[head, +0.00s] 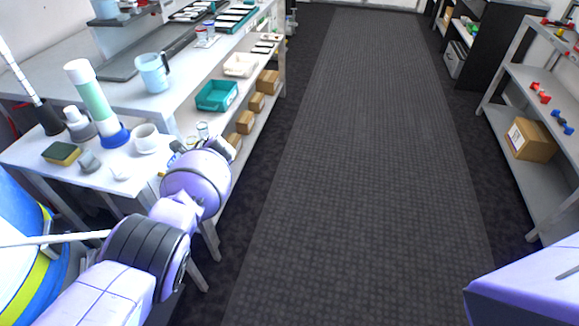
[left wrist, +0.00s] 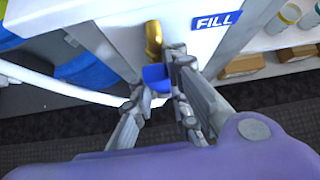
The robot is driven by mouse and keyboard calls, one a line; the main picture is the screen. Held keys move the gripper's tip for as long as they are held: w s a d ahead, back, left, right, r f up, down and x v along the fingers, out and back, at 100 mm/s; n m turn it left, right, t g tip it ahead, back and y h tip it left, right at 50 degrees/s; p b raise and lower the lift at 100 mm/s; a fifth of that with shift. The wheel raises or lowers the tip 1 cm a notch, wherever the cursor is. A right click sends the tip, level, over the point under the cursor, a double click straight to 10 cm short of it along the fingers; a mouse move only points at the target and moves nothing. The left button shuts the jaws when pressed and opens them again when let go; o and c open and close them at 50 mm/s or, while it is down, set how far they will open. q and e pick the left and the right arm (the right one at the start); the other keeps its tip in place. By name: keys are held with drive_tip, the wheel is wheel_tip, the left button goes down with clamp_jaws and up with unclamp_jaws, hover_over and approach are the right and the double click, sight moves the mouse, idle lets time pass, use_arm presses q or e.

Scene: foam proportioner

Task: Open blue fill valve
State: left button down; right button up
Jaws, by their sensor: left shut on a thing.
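The blue fill valve shows in the left wrist view as a brass body (left wrist: 153,42) with a blue handle (left wrist: 157,77) below it. It sits at the edge of a white surface beside a blue FILL label (left wrist: 216,21). My left gripper (left wrist: 158,92) has its fingers on both sides of the blue handle and is shut on it. In the head view the valve is hidden behind my left arm, and only bits of the left gripper (head: 183,147) show past the wrist. My right gripper is not in view.
A small white table (head: 22,152) holds a clear-green cylinder (head: 92,98), a white cup (head: 146,139) and a sponge (head: 61,154). A blue barrel (head: 18,225) and white hose (head: 50,239) lie at the left. Shelves (head: 520,155) stand right. The aisle floor is clear.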

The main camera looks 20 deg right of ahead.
use_arm(q)
drive_tip(key=shift+w+d+b, duration=0.1)
drive_tip(key=shift+b, duration=0.25)
idle(0.4)
drive_tip(key=c, duration=1.6)
unclamp_jaws()
drive_tip(key=shift+c, duration=0.2)
